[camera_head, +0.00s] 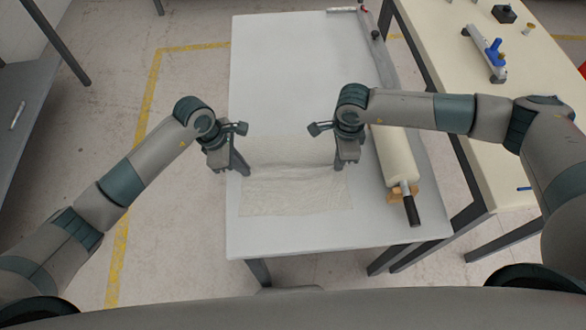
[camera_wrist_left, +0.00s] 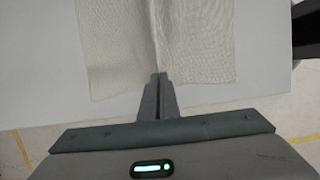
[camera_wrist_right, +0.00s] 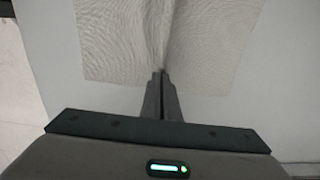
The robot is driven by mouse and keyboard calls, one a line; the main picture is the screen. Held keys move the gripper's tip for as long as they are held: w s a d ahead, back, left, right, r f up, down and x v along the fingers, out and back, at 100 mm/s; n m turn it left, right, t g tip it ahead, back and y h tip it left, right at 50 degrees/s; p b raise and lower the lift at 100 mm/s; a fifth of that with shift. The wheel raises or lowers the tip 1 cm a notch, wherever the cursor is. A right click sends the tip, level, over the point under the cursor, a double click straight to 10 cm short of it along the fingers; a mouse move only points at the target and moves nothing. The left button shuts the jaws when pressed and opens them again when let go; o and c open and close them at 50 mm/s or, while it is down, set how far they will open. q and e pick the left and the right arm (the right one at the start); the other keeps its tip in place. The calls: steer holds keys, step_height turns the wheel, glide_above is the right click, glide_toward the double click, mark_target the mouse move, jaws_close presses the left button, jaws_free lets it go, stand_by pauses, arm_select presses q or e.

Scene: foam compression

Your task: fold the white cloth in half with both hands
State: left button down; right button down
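The white cloth (camera_head: 295,198) lies on the white table, with a raised ridge running across it between my two grippers. It also shows in the left wrist view (camera_wrist_left: 115,45) and the right wrist view (camera_wrist_right: 115,45). My left gripper (camera_head: 243,172) is at the left edge of the cloth, at the end of the ridge. Its fingers look closed together on the cloth edge in the left wrist view (camera_wrist_left: 160,78). My right gripper (camera_head: 340,166) is at the opposite edge. Its fingers look closed on the cloth edge in the right wrist view (camera_wrist_right: 161,74).
The white table (camera_head: 290,237) has bare room in front of the cloth. A roller with a black handle (camera_head: 396,160) lies along the right side of the table. A second table (camera_head: 470,110) with small tools stands to the right.

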arm_select(q)
steer(key=shift+r, duration=0.15)
arm_select(e)
steer(key=shift+r, duration=0.15)
